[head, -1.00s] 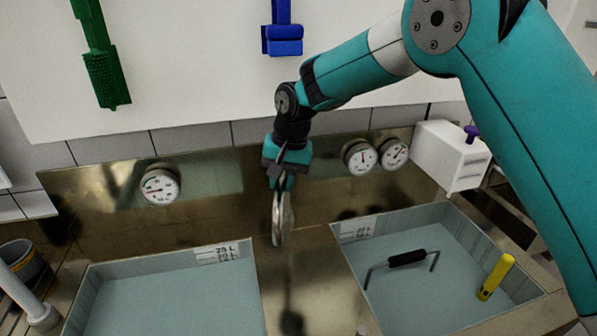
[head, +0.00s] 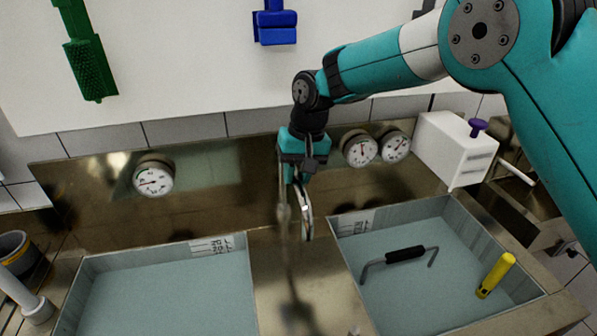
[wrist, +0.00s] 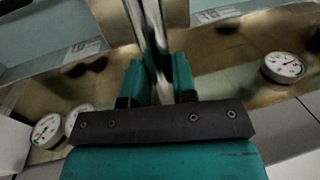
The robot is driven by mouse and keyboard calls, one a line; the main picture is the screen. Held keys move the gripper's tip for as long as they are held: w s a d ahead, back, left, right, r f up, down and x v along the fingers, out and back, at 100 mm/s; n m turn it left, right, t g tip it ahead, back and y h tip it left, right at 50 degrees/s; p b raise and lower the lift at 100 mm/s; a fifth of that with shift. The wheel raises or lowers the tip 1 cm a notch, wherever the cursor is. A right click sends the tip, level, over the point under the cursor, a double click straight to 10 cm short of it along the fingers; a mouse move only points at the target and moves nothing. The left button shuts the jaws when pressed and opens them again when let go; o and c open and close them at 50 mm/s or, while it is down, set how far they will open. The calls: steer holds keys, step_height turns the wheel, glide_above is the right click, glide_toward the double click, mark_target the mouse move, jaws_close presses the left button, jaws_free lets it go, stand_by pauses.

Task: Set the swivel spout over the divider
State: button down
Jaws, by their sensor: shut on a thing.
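The chrome spout (head: 306,212) hangs below my gripper (head: 302,178) in front of the steel back panel. My gripper is shut on it. In the wrist view the shiny spout (wrist: 148,30) runs away from between the two teal fingers (wrist: 157,82). The divider (head: 272,285) is the steel strip between the two basins. In the head view the spout's lower end appears above the divider's back part. I cannot tell its height or whether it touches anything.
The left basin (head: 75,290) and right basin (head: 342,242) hold pale liquid or have pale floors. A black-handled tool (head: 405,254) and a yellow-handled tool (head: 496,275) are at the right basin. Gauges (head: 153,178) line the back panel. A white box (head: 452,150) stands back right.

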steer(key=c, duration=0.9)
jaws_free()
steer(key=shift+c, duration=0.2)
steer(key=w+d+r+p, duration=0.1)
steer(key=d+r, duration=0.2)
steer(key=r, duration=1.4)
steer(key=shift+p, duration=0.35)
steer(key=shift+d+r, duration=0.1)
steer(key=s+d+f+n+b, duration=0.1)
steer(key=s+d+f+b, duration=0.2)
steer(key=s, duration=0.7)
steer(key=s+d+f+n+y+b, duration=0.1)
steer(key=s+d+f+b, duration=0.3)
steer(key=s, duration=0.6)
steer(key=s+d+f+n+y+b, duration=0.1)
steer(key=s+d+f+b, duration=0.2)
steer(key=s+d+f, duration=0.4)
steer(key=s, duration=0.3)
steer(key=shift+s+d+n+t+b, duration=0.25)
steer(key=shift+d+n+t+b, duration=0.05)
steer(key=shift+d+n, duration=0.1)
